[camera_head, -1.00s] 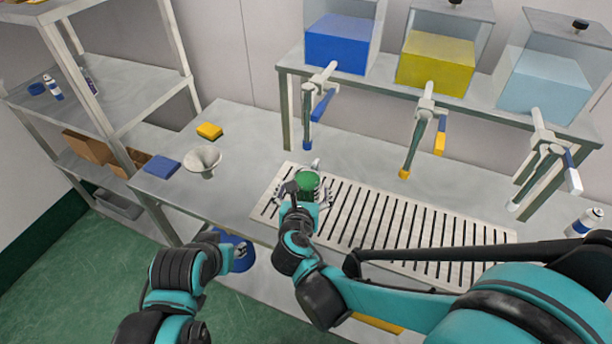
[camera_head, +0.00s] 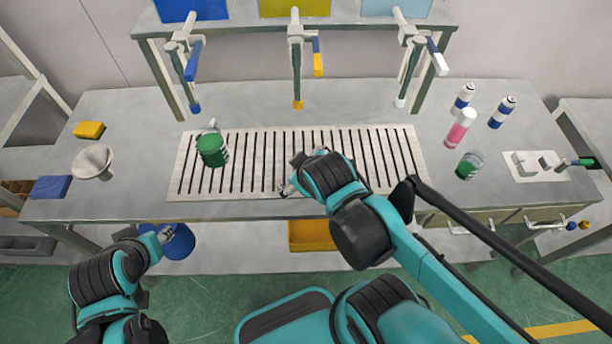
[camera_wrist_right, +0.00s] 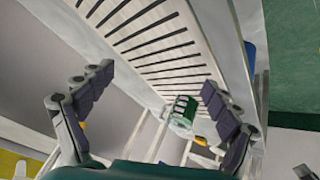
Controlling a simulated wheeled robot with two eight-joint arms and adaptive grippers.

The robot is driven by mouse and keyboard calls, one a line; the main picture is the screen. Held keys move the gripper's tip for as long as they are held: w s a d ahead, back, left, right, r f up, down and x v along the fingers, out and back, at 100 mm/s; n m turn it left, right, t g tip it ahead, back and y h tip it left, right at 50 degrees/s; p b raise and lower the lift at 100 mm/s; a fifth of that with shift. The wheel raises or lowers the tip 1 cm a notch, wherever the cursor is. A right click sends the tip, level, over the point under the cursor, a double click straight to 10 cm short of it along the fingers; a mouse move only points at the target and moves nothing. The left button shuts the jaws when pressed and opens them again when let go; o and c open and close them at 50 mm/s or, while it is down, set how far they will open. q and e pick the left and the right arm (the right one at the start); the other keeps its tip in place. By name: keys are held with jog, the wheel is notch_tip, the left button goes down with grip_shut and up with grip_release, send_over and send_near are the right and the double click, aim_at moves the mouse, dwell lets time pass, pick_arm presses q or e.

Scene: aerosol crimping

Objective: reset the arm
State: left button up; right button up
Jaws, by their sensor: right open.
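My right gripper (camera_head: 292,180) hangs over the front-middle of the slotted drain grate (camera_head: 185,180). In the right wrist view, the fingers of the right gripper (camera_wrist_right: 153,95) are spread wide with nothing between them. My left gripper (camera_head: 163,236) is low at the table's front left, by a blue bucket (camera_head: 181,243). Its fingers are too small to read.
A dispenser rack with several valves (camera_head: 297,60) stands behind the grate. A funnel (camera_head: 93,162), yellow sponge (camera_head: 89,130) and blue block (camera_head: 51,187) lie left.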

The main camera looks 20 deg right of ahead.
jog(key=m, duration=0.1)
jog(key=s+m, duration=0.1)
jog(key=m, duration=0.1)
jog(key=s+m, duration=0.1)
jog(key=shift+s+d+m+y, duration=0.2)
jog(key=shift+s+m+y, duration=0.05)
jog(key=shift+m+y, duration=0.15)
dwell(0.9)
